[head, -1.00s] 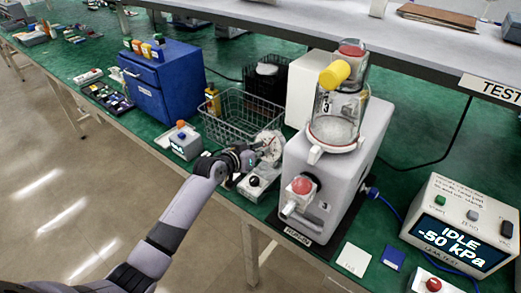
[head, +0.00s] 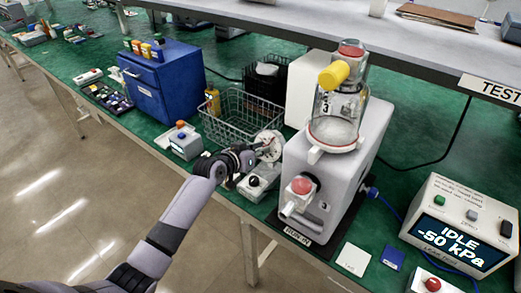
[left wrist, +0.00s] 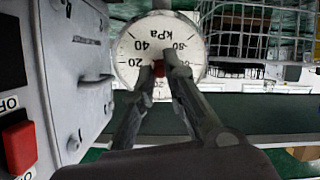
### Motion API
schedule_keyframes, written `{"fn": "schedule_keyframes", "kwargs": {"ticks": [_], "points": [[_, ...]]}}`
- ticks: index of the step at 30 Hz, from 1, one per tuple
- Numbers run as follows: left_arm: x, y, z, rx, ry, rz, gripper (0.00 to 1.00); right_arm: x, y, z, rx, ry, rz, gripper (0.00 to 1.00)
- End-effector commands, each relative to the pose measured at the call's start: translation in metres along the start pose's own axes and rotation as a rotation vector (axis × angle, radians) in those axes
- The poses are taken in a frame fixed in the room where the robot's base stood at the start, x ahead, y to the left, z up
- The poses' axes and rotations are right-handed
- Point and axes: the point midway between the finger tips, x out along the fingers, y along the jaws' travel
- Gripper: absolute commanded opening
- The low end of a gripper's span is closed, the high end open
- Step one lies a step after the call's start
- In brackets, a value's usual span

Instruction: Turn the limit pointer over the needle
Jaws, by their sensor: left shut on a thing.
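The round white pressure gauge (head: 268,146) stands at the left side of the grey pump. In the left wrist view the gauge dial (left wrist: 140,42) fills the upper middle, with kPa lettering and numbers upside down. My left gripper (head: 255,152) reaches the front of the dial. In the left wrist view the same gripper (left wrist: 159,64) is shut on a small red knob (left wrist: 158,69) at the dial's middle. The fingers cover part of the dial, and I cannot make out the needle or the limit pointer. My right gripper is out of view.
The grey pump (head: 352,165) with its clear canister (head: 334,128) is close on the gauge's right. A wire basket (head: 238,118) is behind it. A small box with a black knob (head: 257,184) sits below. A tester (head: 462,222) reads IDLE, -50 kPa.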

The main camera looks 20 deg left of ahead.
Motion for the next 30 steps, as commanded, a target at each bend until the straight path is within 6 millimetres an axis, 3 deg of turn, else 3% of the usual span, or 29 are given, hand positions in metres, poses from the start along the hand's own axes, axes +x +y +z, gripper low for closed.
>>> {"fn": "schedule_keyframes", "kwargs": {"ticks": [11, 30], "points": [[-0.001, -0.001, -0.003, -0.118, 0.0, -0.002, 0.0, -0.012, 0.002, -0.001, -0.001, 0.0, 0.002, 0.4], [-0.001, -0.001, -0.003, -0.707, 0.003, -0.004, 0.0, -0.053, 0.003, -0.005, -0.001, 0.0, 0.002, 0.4]]}}
